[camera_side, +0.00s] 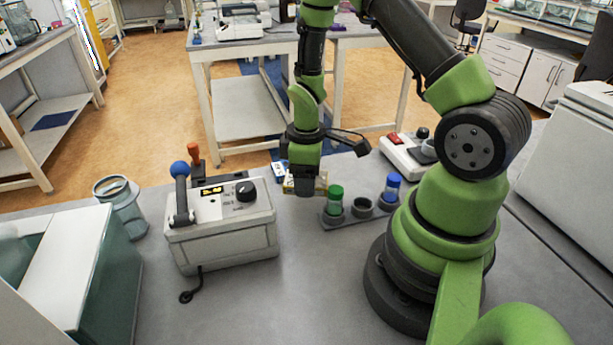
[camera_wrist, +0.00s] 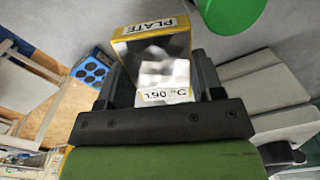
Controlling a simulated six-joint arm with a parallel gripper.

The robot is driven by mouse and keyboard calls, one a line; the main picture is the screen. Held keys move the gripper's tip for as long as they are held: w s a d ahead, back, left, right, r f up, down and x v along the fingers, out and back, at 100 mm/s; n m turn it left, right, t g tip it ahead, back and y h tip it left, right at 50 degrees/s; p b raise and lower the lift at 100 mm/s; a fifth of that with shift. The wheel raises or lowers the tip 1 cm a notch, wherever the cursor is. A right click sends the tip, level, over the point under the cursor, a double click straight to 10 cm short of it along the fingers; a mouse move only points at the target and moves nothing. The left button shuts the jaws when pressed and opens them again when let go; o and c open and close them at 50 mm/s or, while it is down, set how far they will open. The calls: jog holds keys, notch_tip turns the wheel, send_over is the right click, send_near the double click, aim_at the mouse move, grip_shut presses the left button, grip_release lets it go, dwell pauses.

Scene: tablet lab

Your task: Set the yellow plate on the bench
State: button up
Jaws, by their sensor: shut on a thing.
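In the side view, my gripper (camera_side: 304,185) points down over the grey bench (camera_side: 310,270), between the control box and the jar rack. A small yellowish part of the plate (camera_side: 320,182) shows behind the fingers; the rest is hidden. I cannot tell whether it touches the bench.
A control box (camera_side: 225,228) with a lever and knob stands left of my gripper. A rack (camera_side: 345,219) holds a green-capped jar (camera_side: 335,193) and a blue-capped jar (camera_side: 392,181) close on the right. The front bench is clear.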

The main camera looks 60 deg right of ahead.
jog(key=shift+f, duration=0.35)
jog(key=shift+f, duration=0.35)
jog(key=o, duration=0.9)
